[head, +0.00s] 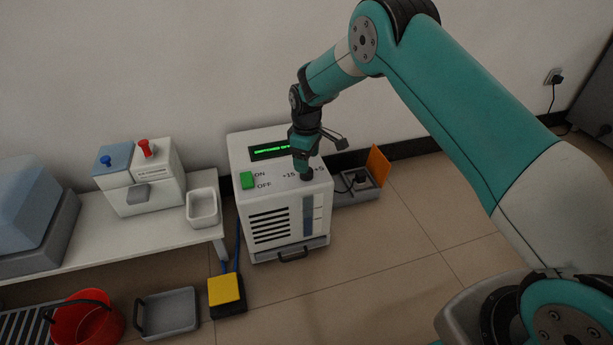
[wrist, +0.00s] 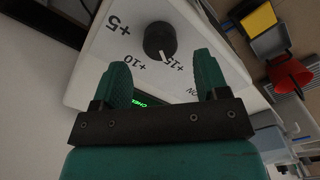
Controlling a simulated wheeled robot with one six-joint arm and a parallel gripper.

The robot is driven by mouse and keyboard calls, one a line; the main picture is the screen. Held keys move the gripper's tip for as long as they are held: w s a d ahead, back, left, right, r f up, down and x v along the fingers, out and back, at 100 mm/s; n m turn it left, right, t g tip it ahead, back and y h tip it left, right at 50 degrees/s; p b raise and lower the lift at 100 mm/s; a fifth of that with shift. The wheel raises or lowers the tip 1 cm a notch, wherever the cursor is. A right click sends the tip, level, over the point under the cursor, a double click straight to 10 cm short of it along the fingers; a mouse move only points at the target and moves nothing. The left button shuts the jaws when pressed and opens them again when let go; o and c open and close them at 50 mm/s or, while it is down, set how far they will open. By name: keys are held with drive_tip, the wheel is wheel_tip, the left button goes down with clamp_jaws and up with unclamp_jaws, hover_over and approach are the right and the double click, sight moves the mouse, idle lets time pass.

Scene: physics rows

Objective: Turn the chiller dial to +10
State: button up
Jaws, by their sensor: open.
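The chiller (head: 284,215) is a white box on the floor with a green-lit display and a dial on its top panel. The dial (wrist: 160,40) is a round black knob with a white pointer line. The pointer lies close to the +15 mark (wrist: 174,63), with +10 (wrist: 135,63) and +5 (wrist: 118,25) further left. My gripper (wrist: 163,68) is open, its two green fingers apart, with the dial ahead of the gap between them and nothing held. In the head view my gripper (head: 304,158) is over the panel and partly covers the dial area.
A green ON/OFF switch (head: 247,180) sits on the chiller's left. A bench (head: 110,226) with a small white bin (head: 202,207) stands left. A yellow-topped box (head: 226,290), a grey tray (head: 168,313) and a red bucket (head: 87,319) are on the floor.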

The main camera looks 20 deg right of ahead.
wheel_tip(320, 180, down, 5)
drive_tip(key=shift+r+b, duration=0.2)
drive_tip(key=shift+b, duration=0.5)
drive_tip(key=shift+c, duration=0.3)
drive_tip(key=c, duration=0.9)
